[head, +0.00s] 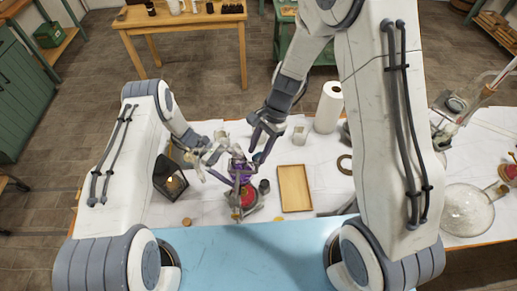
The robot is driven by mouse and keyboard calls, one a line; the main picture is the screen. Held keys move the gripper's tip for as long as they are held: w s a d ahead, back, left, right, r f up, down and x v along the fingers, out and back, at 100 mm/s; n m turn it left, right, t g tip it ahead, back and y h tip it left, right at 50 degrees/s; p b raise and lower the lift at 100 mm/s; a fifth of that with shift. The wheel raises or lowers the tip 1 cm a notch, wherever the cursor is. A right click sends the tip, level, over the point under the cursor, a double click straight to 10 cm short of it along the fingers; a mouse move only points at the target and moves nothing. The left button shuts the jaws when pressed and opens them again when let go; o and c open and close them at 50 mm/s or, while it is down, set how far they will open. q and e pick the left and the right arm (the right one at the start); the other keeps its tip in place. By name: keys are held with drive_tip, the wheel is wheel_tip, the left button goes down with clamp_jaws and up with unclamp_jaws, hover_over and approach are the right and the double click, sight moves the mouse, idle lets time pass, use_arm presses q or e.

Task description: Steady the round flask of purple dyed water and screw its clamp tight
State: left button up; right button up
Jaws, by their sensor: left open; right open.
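The round flask of purple dyed water (241,172) is at the middle of the white-covered table, upright on a stand above a red item (247,198). Its clamp is small and hard to make out among the metal parts around the flask. My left gripper (213,170) is open just to the left of the flask, with its fingers pointing toward it. My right gripper (261,146) is open above and to the right of the flask, pointing down. I cannot tell whether either gripper touches the flask or the clamp.
A dark lantern (170,178) stands left of the flask. A wooden tray (294,188) and a small dark cup (264,186) lie to its right. A paper roll (328,107) stands behind. A large glass flask (467,210) is at the far right. The blue front surface (255,255) is clear.

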clamp_jaws()
drive_tip(key=m, duration=0.2)
drive_tip(key=m+t, duration=0.1)
drive_tip(key=m, duration=0.1)
drive_tip(key=shift+s+t, duration=0.1)
drive_tip(key=shift+t, duration=0.2)
drive_tip(key=shift+y, duration=0.3)
unclamp_jaws()
use_arm(q)
drive_tip(key=shift+d, duration=0.1)
use_arm(e)
drive_tip(key=shift+r, duration=0.1)
use_arm(q)
drive_tip(key=shift+r, duration=0.1)
use_arm(e)
drive_tip(key=v, duration=1.2)
